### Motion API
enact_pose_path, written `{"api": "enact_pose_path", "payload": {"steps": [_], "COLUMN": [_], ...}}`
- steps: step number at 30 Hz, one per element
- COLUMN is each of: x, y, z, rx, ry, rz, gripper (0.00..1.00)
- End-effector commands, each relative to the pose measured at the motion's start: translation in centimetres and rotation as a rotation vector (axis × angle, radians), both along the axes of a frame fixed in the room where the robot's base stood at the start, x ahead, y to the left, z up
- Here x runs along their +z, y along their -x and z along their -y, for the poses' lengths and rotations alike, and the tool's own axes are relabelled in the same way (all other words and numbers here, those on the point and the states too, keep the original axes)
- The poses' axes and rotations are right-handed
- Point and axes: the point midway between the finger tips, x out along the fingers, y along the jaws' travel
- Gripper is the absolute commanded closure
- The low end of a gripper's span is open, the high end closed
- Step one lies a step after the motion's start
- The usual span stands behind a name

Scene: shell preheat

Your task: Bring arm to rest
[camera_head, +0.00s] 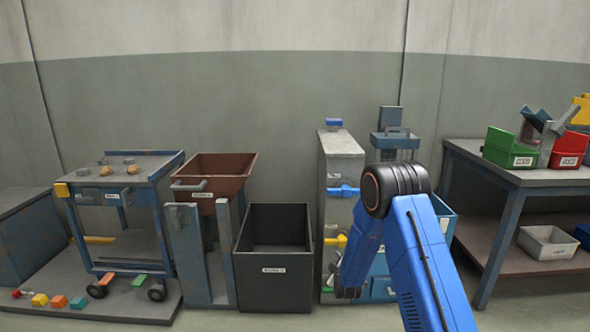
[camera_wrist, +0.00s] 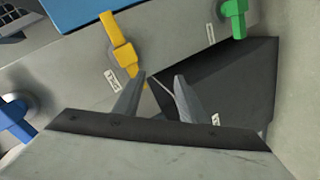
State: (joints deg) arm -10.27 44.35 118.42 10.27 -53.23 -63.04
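My arm (camera_head: 425,265) rises from the lower right in the head view, bends at a black joint and reaches down in front of the grey cabinet (camera_head: 345,147). Its dark end is low there, and the fingers cannot be made out. In the wrist view my gripper (camera_wrist: 161,77) shows two grey fingers standing apart with nothing between them. Beyond them are a yellow handle (camera_wrist: 122,45), a green handle (camera_wrist: 233,18) and a blue handle (camera_wrist: 14,122) on a grey surface. A dark area lies behind the right finger.
A black bin (camera_head: 273,268) stands left of my arm, with a brown bin (camera_head: 222,180) behind it. A wheeled cart (camera_head: 125,183) is further left. A workbench (camera_head: 510,178) with a green bin (camera_head: 506,152) and a red bin (camera_head: 568,150) stands at the right.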

Motion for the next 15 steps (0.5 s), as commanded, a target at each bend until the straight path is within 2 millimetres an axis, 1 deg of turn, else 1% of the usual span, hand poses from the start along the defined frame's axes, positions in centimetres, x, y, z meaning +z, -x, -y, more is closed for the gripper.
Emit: {"api": "enact_pose_path", "payload": {"steps": [1, 3, 8, 15], "x": [1.8, 3.8, 8.0, 13.9], "y": [0.3, 0.8, 2.5, 6.2], "z": [0.2, 0.5, 1.2, 2.3], "rx": [-0.005, -0.014, -0.035, -0.075], "ry": [-0.022, -0.054, -0.126, -0.228], "rz": [-0.011, -0.034, -0.090, -0.174], "gripper": [0.62, 0.62, 0.62, 0.62]}}
